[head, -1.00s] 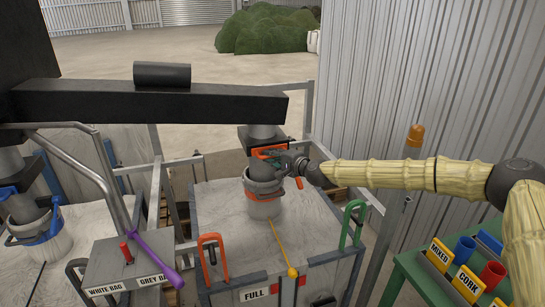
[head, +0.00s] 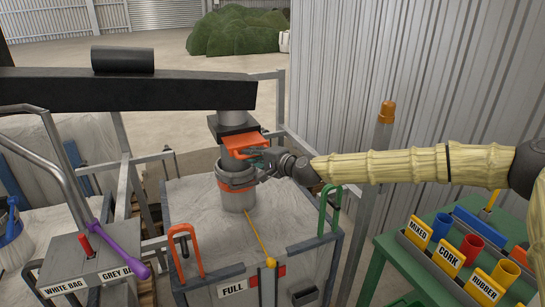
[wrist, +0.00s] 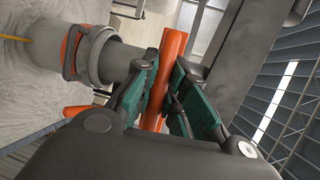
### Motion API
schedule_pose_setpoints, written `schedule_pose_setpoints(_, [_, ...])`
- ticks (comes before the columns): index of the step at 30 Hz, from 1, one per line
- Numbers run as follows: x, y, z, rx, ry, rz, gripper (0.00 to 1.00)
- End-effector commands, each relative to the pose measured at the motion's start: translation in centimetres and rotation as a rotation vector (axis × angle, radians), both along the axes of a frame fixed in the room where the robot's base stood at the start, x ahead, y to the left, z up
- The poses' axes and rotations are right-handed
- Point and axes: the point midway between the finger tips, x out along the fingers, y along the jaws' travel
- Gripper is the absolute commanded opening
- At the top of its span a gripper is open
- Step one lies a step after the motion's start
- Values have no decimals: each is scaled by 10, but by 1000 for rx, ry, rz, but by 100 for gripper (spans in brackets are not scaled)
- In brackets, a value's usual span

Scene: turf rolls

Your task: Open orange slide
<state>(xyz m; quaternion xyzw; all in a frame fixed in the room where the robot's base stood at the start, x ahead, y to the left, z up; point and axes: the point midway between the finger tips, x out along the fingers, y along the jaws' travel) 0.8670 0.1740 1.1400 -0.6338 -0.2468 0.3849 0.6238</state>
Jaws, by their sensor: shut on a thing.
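The orange slide (head: 243,143) juts from the dark housing on the grey chute pipe (head: 233,193), above the big white bag (head: 200,210). In the wrist view its orange bar (wrist: 165,75) runs between the green-padded fingers. My gripper (head: 257,157) is shut on this bar, and in the wrist view the pads (wrist: 155,95) lie on both sides of it. Much of the slide's flat plate shows in the head view. The part inside the housing is hidden.
An orange clamp (head: 184,250) and a green clamp (head: 329,210) sit on the bag frame. A green table (head: 400,260) with labelled cups is at right, beside a corrugated wall.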

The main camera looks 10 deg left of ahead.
Motion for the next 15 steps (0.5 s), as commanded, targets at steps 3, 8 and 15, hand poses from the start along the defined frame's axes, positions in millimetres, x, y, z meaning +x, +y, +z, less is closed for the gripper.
schedule_pose_setpoints(3, [-7,10,0,0,-1,13,0])
schedule_pose_setpoints(8, [-9,12,1,0,0,17,0])
schedule_pose_setpoints(15, [-9,12,1,0,0,17,26])
